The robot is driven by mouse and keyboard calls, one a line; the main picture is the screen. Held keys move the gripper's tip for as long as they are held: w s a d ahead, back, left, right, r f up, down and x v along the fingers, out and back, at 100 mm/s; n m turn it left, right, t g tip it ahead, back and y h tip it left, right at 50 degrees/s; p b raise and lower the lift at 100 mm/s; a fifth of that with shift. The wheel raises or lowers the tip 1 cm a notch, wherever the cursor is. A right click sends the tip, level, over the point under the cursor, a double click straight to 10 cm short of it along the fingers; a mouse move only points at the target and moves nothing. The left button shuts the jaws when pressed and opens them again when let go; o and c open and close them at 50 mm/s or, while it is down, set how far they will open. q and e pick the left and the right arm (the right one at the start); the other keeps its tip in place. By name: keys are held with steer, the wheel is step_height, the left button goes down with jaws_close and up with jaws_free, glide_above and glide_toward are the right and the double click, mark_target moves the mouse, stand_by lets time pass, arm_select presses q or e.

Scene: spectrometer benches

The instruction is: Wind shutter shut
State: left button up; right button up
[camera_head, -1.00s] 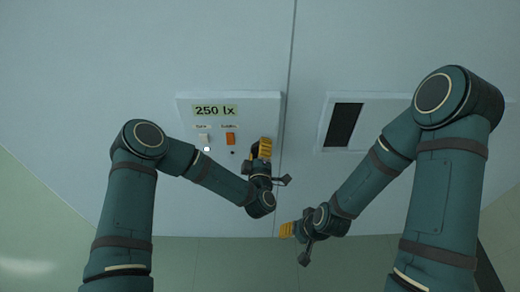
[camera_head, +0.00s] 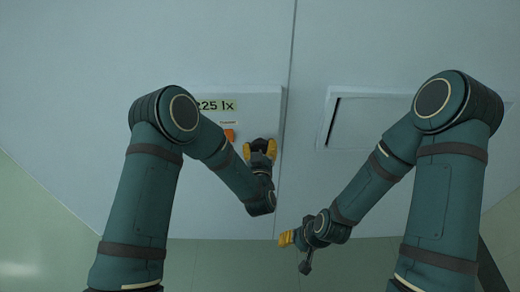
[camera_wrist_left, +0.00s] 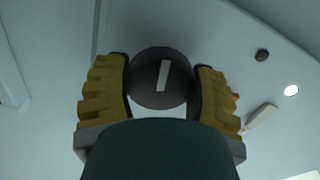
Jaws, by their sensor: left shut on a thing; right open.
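The shutter (camera_head: 375,122) is a pale plate filling most of the window frame on the right wall panel. A narrow dark slit (camera_head: 332,122) shows at its left edge. My left gripper (camera_head: 260,148) is at the right side of the control box. In the left wrist view its yellow fingers (camera_wrist_left: 163,92) are shut on a dark round knob (camera_wrist_left: 146,84) with a white mark, tilted slightly from upright. My right gripper (camera_head: 286,239) is open and empty, low in the head view, away from the wall controls.
The control box (camera_head: 262,103) carries a lux display (camera_head: 218,105) reading about 225 lx, its left end partly hidden by my left arm. An orange switch (camera_head: 229,134) sits below it. A white lever (camera_wrist_left: 262,117) and a bright round light (camera_wrist_left: 291,91) show in the left wrist view.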

arm_select(q)
steer(key=shift+m+b, duration=0.45)
steer(key=shift+m, duration=0.75)
steer(key=o, duration=1.3)
steer(key=shift+c, duration=0.2)
steer(key=s, duration=1.2)
